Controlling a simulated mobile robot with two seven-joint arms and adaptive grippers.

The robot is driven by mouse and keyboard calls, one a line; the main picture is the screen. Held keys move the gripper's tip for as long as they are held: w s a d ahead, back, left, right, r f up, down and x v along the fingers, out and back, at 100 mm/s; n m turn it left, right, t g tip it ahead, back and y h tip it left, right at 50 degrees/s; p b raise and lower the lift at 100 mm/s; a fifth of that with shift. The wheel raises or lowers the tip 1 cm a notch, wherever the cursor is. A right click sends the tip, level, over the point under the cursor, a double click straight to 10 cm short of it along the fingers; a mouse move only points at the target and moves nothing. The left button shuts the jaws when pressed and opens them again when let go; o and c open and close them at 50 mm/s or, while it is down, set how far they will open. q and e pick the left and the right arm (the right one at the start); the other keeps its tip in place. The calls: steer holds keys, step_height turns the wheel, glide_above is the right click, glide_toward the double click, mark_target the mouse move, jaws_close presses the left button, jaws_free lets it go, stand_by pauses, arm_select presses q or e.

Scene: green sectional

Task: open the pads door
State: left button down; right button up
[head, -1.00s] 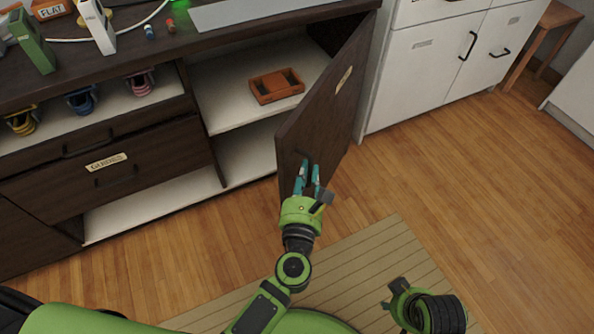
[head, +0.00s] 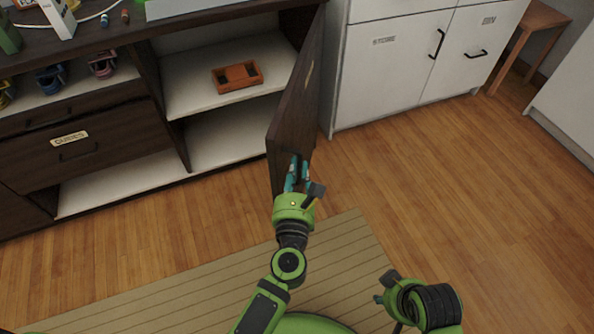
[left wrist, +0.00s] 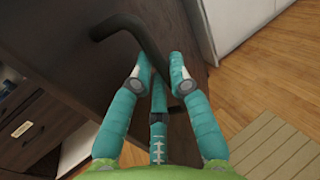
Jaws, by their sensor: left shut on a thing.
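The dark brown cabinet door (head: 295,115) stands wide open in the head view, seen nearly edge-on, hinged at its far right side. A small label on its outer face is too slanted to read. My left gripper (head: 298,172) is at the door's near, lower part. In the left wrist view, its teal fingers (left wrist: 158,85) close on the black bar handle (left wrist: 150,42) on the dark door face (left wrist: 75,50). My right gripper (head: 384,288) is low at the right, away from the door; its fingers are mostly hidden.
Inside the open cabinet, an orange tray (head: 237,77) sits on the white shelf (head: 190,98). A drawer labelled GUIDES (head: 70,138) is left. White cabinets (head: 400,65) stand right of the door. A striped mat (head: 335,255) lies below; the wooden floor (head: 430,165) at right is clear.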

arm_select(q)
steer(key=c, duration=1.2)
jaws_free()
steer(key=shift+o, duration=0.2)
steer(key=s, duration=1.2)
steer(key=shift+a, duration=0.1)
